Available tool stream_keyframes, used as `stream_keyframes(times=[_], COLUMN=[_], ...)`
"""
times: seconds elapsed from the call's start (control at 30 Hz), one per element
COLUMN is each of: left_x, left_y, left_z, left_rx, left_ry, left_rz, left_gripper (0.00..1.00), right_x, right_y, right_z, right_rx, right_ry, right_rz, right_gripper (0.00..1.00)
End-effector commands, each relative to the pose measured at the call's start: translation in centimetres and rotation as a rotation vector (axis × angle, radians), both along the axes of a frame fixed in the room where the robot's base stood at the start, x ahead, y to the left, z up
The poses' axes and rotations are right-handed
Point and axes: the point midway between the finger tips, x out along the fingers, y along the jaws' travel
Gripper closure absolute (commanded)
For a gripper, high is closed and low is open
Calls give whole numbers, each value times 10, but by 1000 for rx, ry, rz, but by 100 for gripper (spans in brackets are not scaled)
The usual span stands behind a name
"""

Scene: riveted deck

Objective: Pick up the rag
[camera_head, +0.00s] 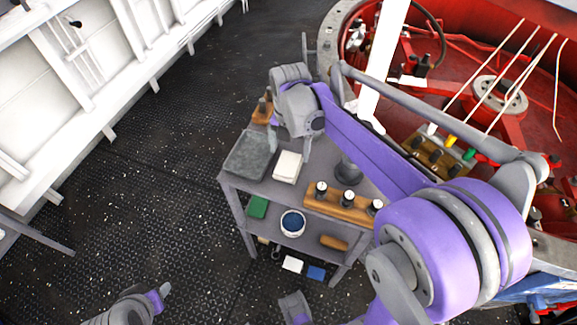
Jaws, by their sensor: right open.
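A pale folded cloth, which looks like the rag (287,167), lies on the top shelf of a grey cart, right of a grey tray. My right gripper (294,142) hangs over the back of the cart top, just behind and above the cloth. Its jaws are open, with nothing visible between them. The gap between gripper and cloth is hard to judge from this angle. My left gripper cannot be made out; only grey and purple parts of mine show along the bottom edge.
The cart (233,184) also carries the grey tray (247,156), a wooden block with dark pegs (338,204) and a dark conical object (348,172). Its lower shelf holds a blue-filled tub (292,223) and a green box (257,207). Red machinery (470,75) stands right; open deck lies left.

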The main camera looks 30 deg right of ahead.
Motion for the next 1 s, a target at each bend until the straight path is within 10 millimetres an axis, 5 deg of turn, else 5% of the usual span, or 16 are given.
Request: stream_keyframes(times=[0.3, 0.57, 1.0], left_x=[0, 0, 0], left_y=[0, 0, 0], left_z=[-3, -3, -3], left_rx=[0, 0, 0], left_ry=[1, 1, 1], left_rz=[0, 0, 0], left_gripper=[50, 50, 50], right_x=[1, 1, 1], right_y=[-2, -2, -2], right_z=[-43, -46, -46], right_rx=[0, -1, 0], right_ry=[0, -1, 0], right_rz=[0, -1, -1], right_gripper=[0, 0, 77])
